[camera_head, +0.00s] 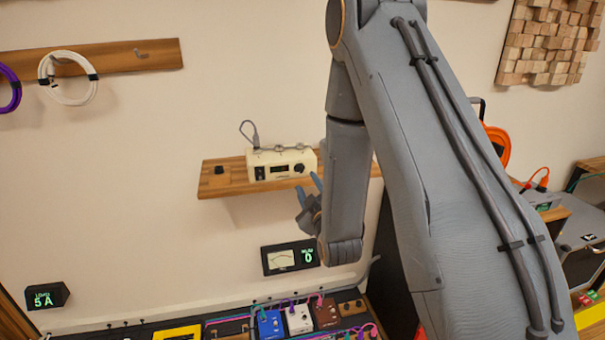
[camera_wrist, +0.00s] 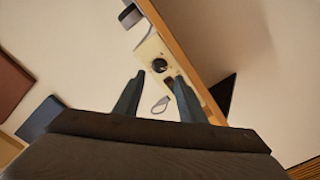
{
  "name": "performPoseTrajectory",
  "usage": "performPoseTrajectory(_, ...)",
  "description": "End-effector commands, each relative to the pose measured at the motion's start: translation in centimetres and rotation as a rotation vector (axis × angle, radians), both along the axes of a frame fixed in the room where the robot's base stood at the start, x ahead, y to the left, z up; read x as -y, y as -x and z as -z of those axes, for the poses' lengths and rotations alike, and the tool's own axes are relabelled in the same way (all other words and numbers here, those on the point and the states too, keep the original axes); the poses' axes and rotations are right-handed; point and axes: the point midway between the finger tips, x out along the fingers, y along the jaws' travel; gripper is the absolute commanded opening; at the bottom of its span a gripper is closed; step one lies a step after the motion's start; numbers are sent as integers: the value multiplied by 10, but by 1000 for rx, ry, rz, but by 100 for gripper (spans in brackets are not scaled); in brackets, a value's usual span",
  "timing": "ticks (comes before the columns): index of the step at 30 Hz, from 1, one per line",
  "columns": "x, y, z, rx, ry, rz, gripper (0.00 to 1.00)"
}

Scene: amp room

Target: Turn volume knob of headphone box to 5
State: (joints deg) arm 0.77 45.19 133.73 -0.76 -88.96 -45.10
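The cream headphone box (camera_head: 281,164) sits on a wooden wall shelf (camera_head: 236,170) in the head view. Its front has a dark volume knob (camera_head: 299,168) on the right and a small dark window in the middle. My gripper (camera_head: 313,196) is just below and to the right of the box, partly hidden by my arm. In the wrist view my gripper (camera_wrist: 157,76) is open and empty. The knob (camera_wrist: 160,65) on the box's cream front (camera_wrist: 150,49) shows just beyond the gap between the fingertips. I see no contact. The knob's pointer is too small to read.
A small display (camera_head: 46,297) at lower left reads 5 A. A small black object (camera_head: 220,170) sits left on the shelf. Several pedals, including a blue one (camera_head: 270,324), fill the board below.

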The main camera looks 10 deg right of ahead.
Motion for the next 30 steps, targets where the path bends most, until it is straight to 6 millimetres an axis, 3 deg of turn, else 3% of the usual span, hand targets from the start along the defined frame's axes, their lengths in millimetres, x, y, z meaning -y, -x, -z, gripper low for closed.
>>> performPoseTrajectory(13, 0, -62, -2, 1, -2, 0, 37)
performPoseTrajectory(25, 0, -72, -1, 0, -2, 0, 37)
performPoseTrajectory(26, 0, -72, -1, 0, -2, 0, 35)
performPoseTrajectory(30, 0, -72, -1, 0, -2, 0, 12)
